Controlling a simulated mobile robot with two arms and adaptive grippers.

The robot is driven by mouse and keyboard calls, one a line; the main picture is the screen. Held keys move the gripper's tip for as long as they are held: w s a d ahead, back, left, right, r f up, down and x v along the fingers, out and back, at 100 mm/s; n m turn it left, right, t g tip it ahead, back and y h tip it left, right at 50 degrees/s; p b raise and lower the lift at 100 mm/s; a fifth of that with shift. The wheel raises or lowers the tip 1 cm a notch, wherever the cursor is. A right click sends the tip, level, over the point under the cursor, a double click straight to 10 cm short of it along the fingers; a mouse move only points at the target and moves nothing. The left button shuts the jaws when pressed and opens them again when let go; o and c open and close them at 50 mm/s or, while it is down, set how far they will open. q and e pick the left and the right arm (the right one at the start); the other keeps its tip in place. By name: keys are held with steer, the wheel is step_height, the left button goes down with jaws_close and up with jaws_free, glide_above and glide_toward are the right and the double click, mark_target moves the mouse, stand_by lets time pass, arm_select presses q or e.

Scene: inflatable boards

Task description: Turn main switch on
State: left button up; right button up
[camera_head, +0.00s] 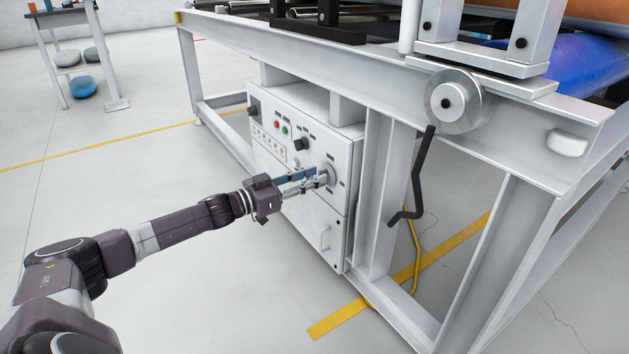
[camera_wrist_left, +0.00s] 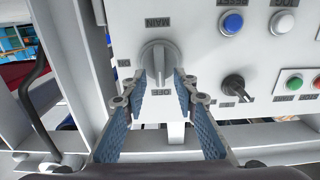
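The main switch (camera_wrist_left: 158,60) is a round grey knob with a raised grip on the cabinet's light panel. In the left wrist view its lettering appears upside down; the grip lines up with the OFF label (camera_wrist_left: 155,92), with MAIN on the opposite side. My left gripper (camera_wrist_left: 161,80) is open, its blue-padded fingers pointing at the knob, one tip on each side of the grip's OFF end. I cannot tell whether they touch it. In the head view my left gripper (camera_head: 322,178) reaches the switch (camera_head: 330,170) and partly covers it. My right gripper is not in view.
The control cabinet (camera_head: 330,228) carries red and green buttons and black knobs under the grey machine frame (camera_head: 380,200). A black crank handle (camera_head: 420,175) hangs to the right. A black rotary switch (camera_wrist_left: 236,87) is beside the left gripper. Open floor lies left.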

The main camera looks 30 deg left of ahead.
arm_select(q)
steer(key=shift+w+d, duration=0.15)
steer(key=shift+w, duration=0.25)
steer(key=shift+c, duration=0.3)
jaws_close()
